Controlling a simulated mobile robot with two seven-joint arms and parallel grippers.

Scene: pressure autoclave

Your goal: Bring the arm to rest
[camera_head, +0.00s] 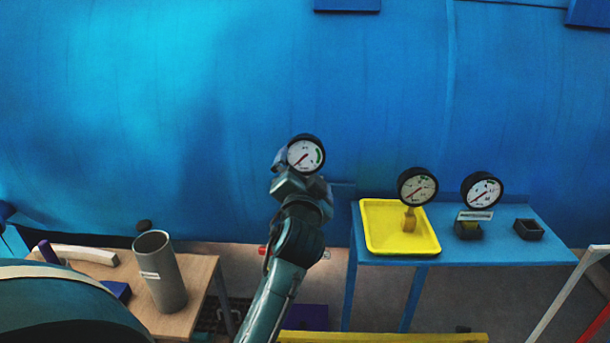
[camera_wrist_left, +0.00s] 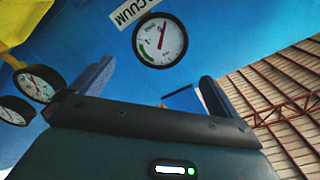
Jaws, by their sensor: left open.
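My left gripper (camera_head: 299,181) is at the middle of the head view, its arm coming up from below. Its jaws are open. A round black-rimmed gauge (camera_head: 306,155) with a white face shows right at the gripper's tip, against the blue vessel (camera_head: 150,120). No contact between fingers and gauge can be made out. My right gripper is not in view.
A blue table (camera_head: 470,252) at right carries a yellow tray (camera_head: 368,240) with a gauge (camera_head: 417,187), a second gauge (camera_head: 481,190) in a holder, and an empty black holder (camera_head: 529,230). A wooden table (camera_head: 197,290) at left holds a grey cylinder (camera_head: 162,275).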

